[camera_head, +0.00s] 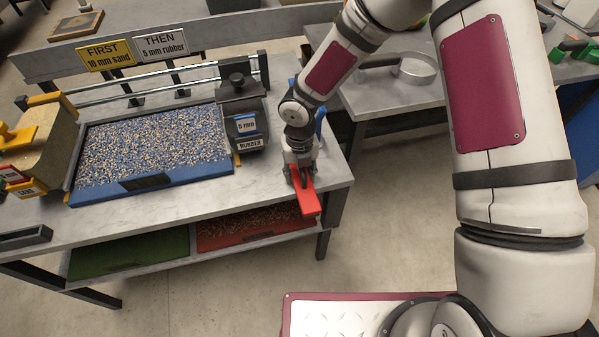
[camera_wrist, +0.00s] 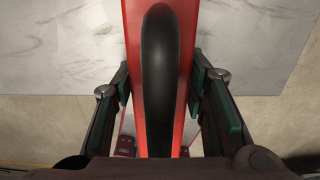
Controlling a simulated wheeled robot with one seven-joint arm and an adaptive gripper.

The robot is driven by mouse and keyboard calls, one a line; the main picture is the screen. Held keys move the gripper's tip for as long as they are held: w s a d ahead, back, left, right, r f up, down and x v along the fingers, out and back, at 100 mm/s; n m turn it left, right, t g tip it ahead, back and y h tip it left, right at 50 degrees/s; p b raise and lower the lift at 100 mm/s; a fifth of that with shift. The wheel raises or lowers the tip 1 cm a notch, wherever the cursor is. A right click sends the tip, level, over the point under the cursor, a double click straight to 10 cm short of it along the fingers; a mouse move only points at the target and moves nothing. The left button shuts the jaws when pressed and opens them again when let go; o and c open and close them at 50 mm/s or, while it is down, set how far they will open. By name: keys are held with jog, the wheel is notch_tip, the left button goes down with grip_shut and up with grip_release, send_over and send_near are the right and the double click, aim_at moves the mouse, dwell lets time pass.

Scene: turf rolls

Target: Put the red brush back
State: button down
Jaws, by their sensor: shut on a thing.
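The red brush (camera_head: 306,198) is in my gripper (camera_head: 300,178), near the right front corner of the grey workbench (camera_head: 270,178). In the wrist view the red brush (camera_wrist: 183,75) runs up the middle with a black rounded handle on it. My gripper's two fingers (camera_wrist: 161,85) stand one on each side of it, shut on it. The brush's near end reaches out past the bench's front edge. Whether the brush touches the bench top I cannot tell. No empty holder marked for the brush is clear in these views.
A blue tray (camera_head: 75,190) of speckled granules lies on the bench, with a dark rubber hopper (camera_head: 257,140) beside it. A yellow sand box (camera_head: 50,150) is at left. Green (camera_head: 130,256) and red (camera_head: 250,226) trays lie on the lower shelf. Another bench (camera_head: 390,95) stands behind right.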

jog(key=shift+f, duration=0.1)
jog(key=c, duration=1)
grip_release()
jog(key=shift+o, duration=0.2)
